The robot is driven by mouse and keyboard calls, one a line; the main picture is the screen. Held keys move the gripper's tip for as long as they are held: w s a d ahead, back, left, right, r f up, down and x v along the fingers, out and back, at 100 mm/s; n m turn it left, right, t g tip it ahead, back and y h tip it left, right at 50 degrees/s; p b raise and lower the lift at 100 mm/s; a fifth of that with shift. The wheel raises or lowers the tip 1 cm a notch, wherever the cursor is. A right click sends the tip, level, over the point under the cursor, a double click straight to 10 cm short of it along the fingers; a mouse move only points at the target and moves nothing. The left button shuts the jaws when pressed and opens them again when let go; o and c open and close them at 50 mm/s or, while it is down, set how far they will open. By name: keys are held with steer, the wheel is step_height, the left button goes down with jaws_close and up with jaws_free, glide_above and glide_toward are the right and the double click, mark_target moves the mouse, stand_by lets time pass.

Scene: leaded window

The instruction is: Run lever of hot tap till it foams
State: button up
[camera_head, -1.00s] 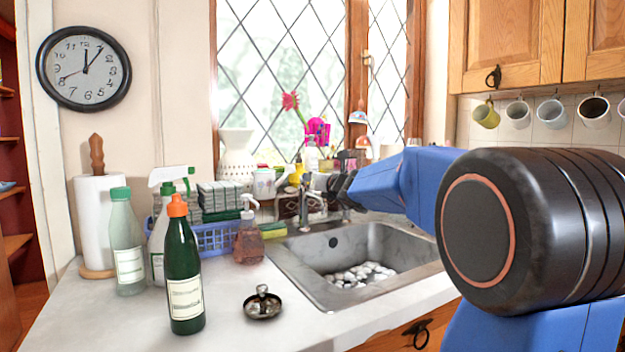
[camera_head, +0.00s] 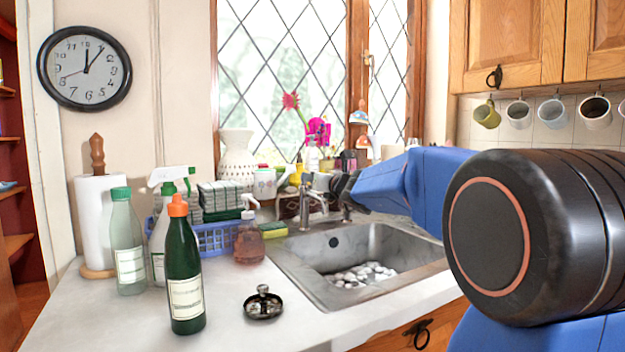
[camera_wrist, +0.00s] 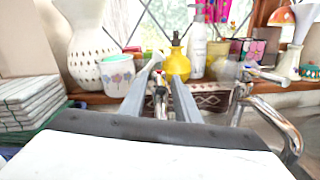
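A chrome tap (camera_head: 312,203) stands at the back edge of the sink (camera_head: 300,277). In the wrist view its curved spout (camera_wrist: 283,125) is at the right. A small metal tap part with a red mark (camera_wrist: 160,97) shows between my fingers. My gripper (camera_wrist: 164,74) has its two grey fingers apart, one on each side of this part; I cannot tell whether they touch it. In the head view my gripper (camera_head: 338,184) is at the tap, partly hidden by my wrist. No running water can be made out. White lumps (camera_head: 360,274) lie in the sink.
A yellow bottle (camera_wrist: 177,60), a flowered pot (camera_wrist: 116,74) and a white vase (camera_wrist: 90,45) stand on the sill behind the tap. Bottles (camera_head: 185,270) and a blue basket (camera_head: 222,237) crowd the counter left of the sink. A metal strainer (camera_head: 263,304) lies in front.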

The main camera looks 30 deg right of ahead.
steer(key=s, duration=1.6)
steer(key=shift+s, duration=0.15)
